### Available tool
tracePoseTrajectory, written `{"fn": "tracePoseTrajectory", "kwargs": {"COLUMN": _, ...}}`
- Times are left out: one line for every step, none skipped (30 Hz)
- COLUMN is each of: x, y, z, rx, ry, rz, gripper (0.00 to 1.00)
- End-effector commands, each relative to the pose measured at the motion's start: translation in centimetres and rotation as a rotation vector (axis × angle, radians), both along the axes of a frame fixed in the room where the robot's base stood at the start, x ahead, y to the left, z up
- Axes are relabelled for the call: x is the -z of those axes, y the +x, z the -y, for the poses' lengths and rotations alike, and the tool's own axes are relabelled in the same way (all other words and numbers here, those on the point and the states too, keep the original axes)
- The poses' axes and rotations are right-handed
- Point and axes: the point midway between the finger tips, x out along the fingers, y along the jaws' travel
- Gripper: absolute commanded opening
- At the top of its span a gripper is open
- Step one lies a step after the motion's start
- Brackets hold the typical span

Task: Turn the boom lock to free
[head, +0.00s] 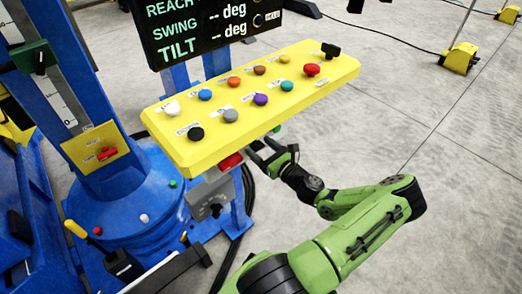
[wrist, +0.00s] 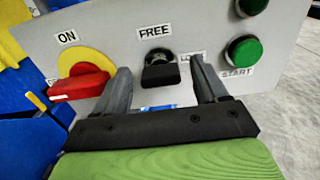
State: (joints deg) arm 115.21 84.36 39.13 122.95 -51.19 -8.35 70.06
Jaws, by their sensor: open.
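A black knob (wrist: 160,76) sits on a grey panel (wrist: 215,45) in the wrist view, with a FREE label above it and a partly hidden label starting LO at its right. Which label the knob points at, I cannot tell for sure. My gripper (wrist: 162,82) is open, with one finger on each side of the knob. Gaps show between the fingers and the knob, and whether they touch it is unclear. In the head view my gripper (head: 272,152) is just under the front edge of the yellow console, which hides the knob there.
A red rotary handle (wrist: 80,84) on a yellow disc, marked ON, is close to the left finger. Green buttons (wrist: 244,50) are at the right, one marked START. The yellow console (head: 330,82) overhangs the panel. A grey box (head: 210,198) is below left.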

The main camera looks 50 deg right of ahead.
Motion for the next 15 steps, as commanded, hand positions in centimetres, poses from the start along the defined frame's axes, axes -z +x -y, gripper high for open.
{"fn": "tracePoseTrajectory", "kwargs": {"x": 0.01, "y": 0.24, "z": 0.04, "rx": 0.0, "ry": 0.0, "rz": 0.001, "gripper": 0.72}}
{"fn": "tracePoseTrajectory", "kwargs": {"x": -0.01, "y": 0.31, "z": 0.07, "rx": 0.0, "ry": 0.0, "rz": 0.0, "gripper": 0.72}}
{"fn": "tracePoseTrajectory", "kwargs": {"x": -0.03, "y": 0.34, "z": 0.09, "rx": 0.001, "ry": 0.0, "rz": 0.0, "gripper": 0.72}}
{"fn": "tracePoseTrajectory", "kwargs": {"x": -0.04, "y": 0.34, "z": 0.09, "rx": 0.001, "ry": 0.001, "rz": 0.0, "gripper": 0.72}}
{"fn": "tracePoseTrajectory", "kwargs": {"x": -0.05, "y": 0.33, "z": 0.08, "rx": 0.001, "ry": 0.001, "rz": 0.0, "gripper": 0.72}}
{"fn": "tracePoseTrajectory", "kwargs": {"x": -0.06, "y": 0.32, "z": 0.08, "rx": 0.001, "ry": 0.0, "rz": 0.0, "gripper": 0.72}}
{"fn": "tracePoseTrajectory", "kwargs": {"x": -0.06, "y": 0.31, "z": 0.08, "rx": 0.001, "ry": 0.0, "rz": 0.0, "gripper": 0.72}}
{"fn": "tracePoseTrajectory", "kwargs": {"x": -0.06, "y": 0.3, "z": 0.08, "rx": 0.0, "ry": 0.0, "rz": 0.0, "gripper": 0.72}}
{"fn": "tracePoseTrajectory", "kwargs": {"x": -0.07, "y": 0.3, "z": 0.08, "rx": 0.0, "ry": 0.0, "rz": 0.0, "gripper": 0.66}}
{"fn": "tracePoseTrajectory", "kwargs": {"x": -0.06, "y": 0.29, "z": 0.08, "rx": 0.0, "ry": 0.0, "rz": 0.0, "gripper": 0.62}}
{"fn": "tracePoseTrajectory", "kwargs": {"x": -0.06, "y": 0.29, "z": 0.08, "rx": 0.0, "ry": 0.0, "rz": 0.0, "gripper": 0.57}}
{"fn": "tracePoseTrajectory", "kwargs": {"x": -0.06, "y": 0.28, "z": 0.07, "rx": 0.0, "ry": 0.0, "rz": 0.0, "gripper": 0.51}}
{"fn": "tracePoseTrajectory", "kwargs": {"x": -0.06, "y": 0.28, "z": 0.06, "rx": 0.0, "ry": 0.0, "rz": 0.0, "gripper": 0.46}}
{"fn": "tracePoseTrajectory", "kwargs": {"x": -0.06, "y": 0.28, "z": 0.07, "rx": 0.0, "ry": 0.0, "rz": 0.0, "gripper": 0.42}}
{"fn": "tracePoseTrajectory", "kwargs": {"x": -0.06, "y": 0.27, "z": 0.07, "rx": 0.0, "ry": 0.0, "rz": 0.0, "gripper": 0.36}}
